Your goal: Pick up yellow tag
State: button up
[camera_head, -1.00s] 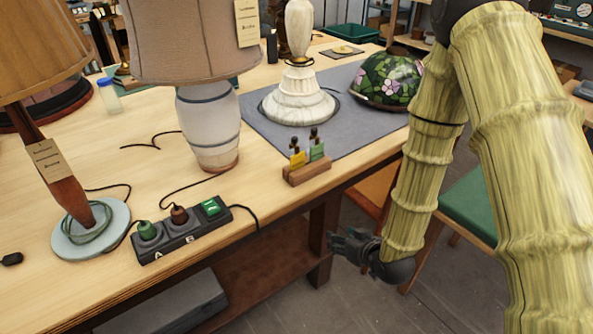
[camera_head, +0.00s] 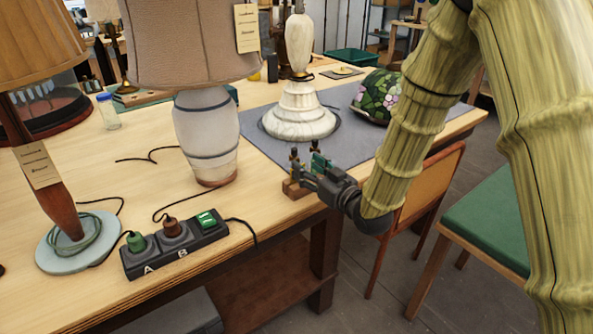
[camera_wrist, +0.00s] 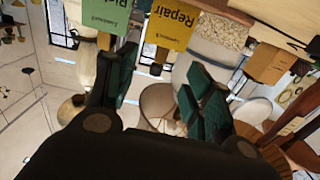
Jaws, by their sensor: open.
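The yellow tag (camera_wrist: 171,26), printed "Repair", shows upside down in the wrist view, ahead of the space between my fingertips. The green tag (camera_wrist: 107,14) hangs beside it, near my left finger in that view.
A black socket strip (camera_head: 175,244) with plugs lies left of the holder. A grey-white lamp (camera_head: 207,135) and a white lamp base (camera_head: 299,112) stand behind. A floral glass shade (camera_head: 378,96) is at the right. Chairs (camera_head: 487,218) stand off the table's front edge.

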aim_at(297, 159)
jog(key=shift+p+x, duration=0.6)
jog(key=shift+x, duration=2.4)
jog(key=shift+c, duration=0.4)
jog(key=c, duration=0.4)
